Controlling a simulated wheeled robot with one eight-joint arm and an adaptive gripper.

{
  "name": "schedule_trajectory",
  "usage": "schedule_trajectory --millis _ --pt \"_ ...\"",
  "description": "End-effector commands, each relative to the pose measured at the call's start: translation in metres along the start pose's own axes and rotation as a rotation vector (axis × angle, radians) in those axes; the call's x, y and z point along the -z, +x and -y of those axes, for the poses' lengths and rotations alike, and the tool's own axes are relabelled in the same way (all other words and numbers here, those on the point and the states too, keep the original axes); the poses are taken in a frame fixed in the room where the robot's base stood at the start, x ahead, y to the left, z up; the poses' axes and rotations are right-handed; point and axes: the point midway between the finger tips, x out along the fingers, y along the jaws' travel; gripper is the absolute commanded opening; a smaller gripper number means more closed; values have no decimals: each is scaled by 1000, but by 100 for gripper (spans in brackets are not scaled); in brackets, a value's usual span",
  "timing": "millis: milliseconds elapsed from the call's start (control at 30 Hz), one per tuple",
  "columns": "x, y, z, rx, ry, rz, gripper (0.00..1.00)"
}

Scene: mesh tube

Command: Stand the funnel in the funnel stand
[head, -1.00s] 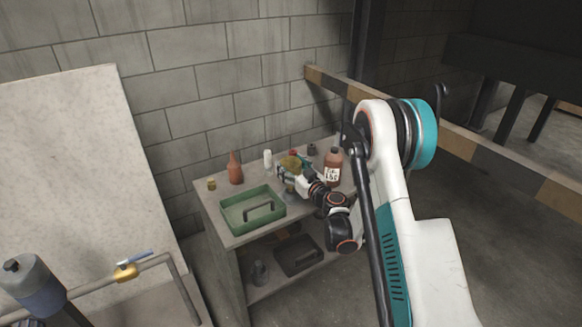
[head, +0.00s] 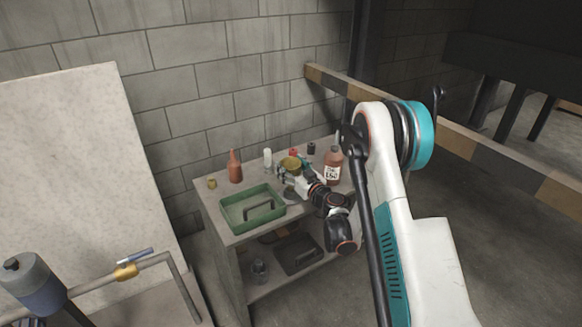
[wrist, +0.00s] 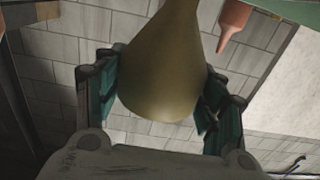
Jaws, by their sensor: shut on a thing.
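The olive-yellow funnel (head: 290,163) is in my gripper (head: 285,172), above the back right part of the workbench. Its wide mouth faces up in the head view. In the wrist view, the funnel (wrist: 165,65) fills the middle, with the teal fingers of my gripper (wrist: 163,97) closed on both sides of it. A small grey piece (head: 289,194) on the bench below the gripper may be the funnel stand; my wrist partly hides it and I cannot tell for sure.
A green tray (head: 232,222) lies at the front left of the workbench. An orange-brown bottle (head: 235,168), a white bottle (head: 267,158) and a small yellow item (head: 212,183) stand behind it. A labelled brown bottle (head: 333,163) stands close right of my gripper.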

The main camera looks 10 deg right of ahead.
Motion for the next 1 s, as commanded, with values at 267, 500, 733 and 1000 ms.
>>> schedule_trajectory --millis 267,500,733,1000 --pt "-3 0 0 0 0 0 39" --pt "-6 0 0 0 0 0 39" --pt "-8 0 0 0 0 0 39" --pt "-11 0 0 0 0 0 39"
